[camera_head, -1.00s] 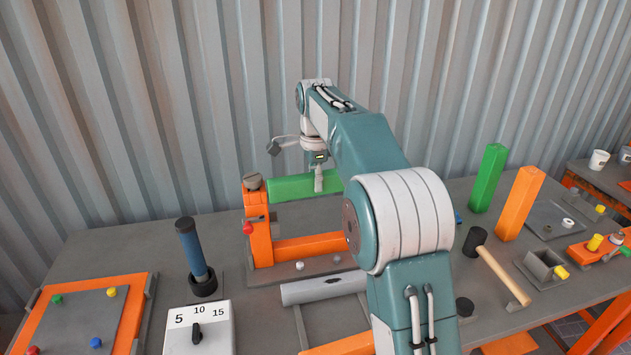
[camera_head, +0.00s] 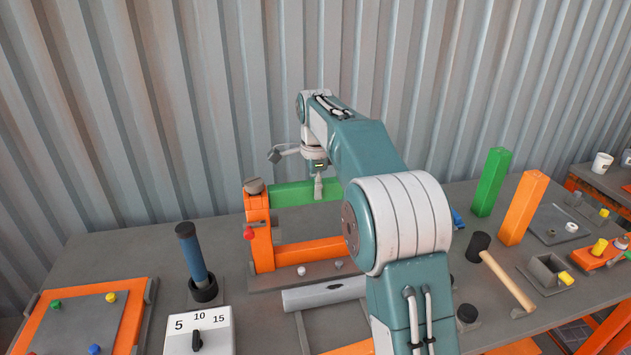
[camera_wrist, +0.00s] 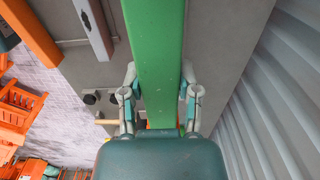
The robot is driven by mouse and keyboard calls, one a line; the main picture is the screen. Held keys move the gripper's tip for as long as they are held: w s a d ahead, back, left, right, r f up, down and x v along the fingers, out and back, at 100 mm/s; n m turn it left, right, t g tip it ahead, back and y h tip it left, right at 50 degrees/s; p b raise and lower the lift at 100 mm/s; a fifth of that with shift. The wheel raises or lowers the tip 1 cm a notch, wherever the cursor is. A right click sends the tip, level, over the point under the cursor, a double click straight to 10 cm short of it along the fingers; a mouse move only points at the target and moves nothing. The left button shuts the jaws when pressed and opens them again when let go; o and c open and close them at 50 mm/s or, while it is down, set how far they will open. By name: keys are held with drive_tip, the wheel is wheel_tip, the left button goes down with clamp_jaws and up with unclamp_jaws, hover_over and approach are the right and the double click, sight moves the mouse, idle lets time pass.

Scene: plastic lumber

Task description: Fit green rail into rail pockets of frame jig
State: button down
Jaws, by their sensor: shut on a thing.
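The green rail (camera_head: 290,194) lies level across the top of the frame jig in the head view, its left end beside the jig's orange left post (camera_head: 261,240). My gripper (camera_head: 318,188) is shut on the rail from above. In the wrist view the green rail (camera_wrist: 157,50) runs between the two fingers of my gripper (camera_wrist: 160,95). The jig also has an orange lower rail (camera_head: 310,253). My arm hides the jig's right side. I cannot tell whether the rail's ends sit in the pockets.
A grey bar (camera_head: 320,292) lies in front of the jig. A blue-handled tool (camera_head: 191,250) stands at left, behind a dial box (camera_head: 199,330). Green (camera_head: 490,183) and orange (camera_head: 523,208) posts and a mallet (camera_head: 500,270) are at right. A corrugated wall stands behind.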

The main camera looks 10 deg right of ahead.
drive_tip(key=shift+f, duration=1.8)
drive_tip(key=shift+s+f, duration=0.1)
drive_tip(key=shift+f, duration=1.95)
drive_tip(key=shift+c, duration=1.3)
unclamp_jaws()
wheel_tip(320, 180, up, 11)
drive_tip(key=shift+r, duration=0.4)
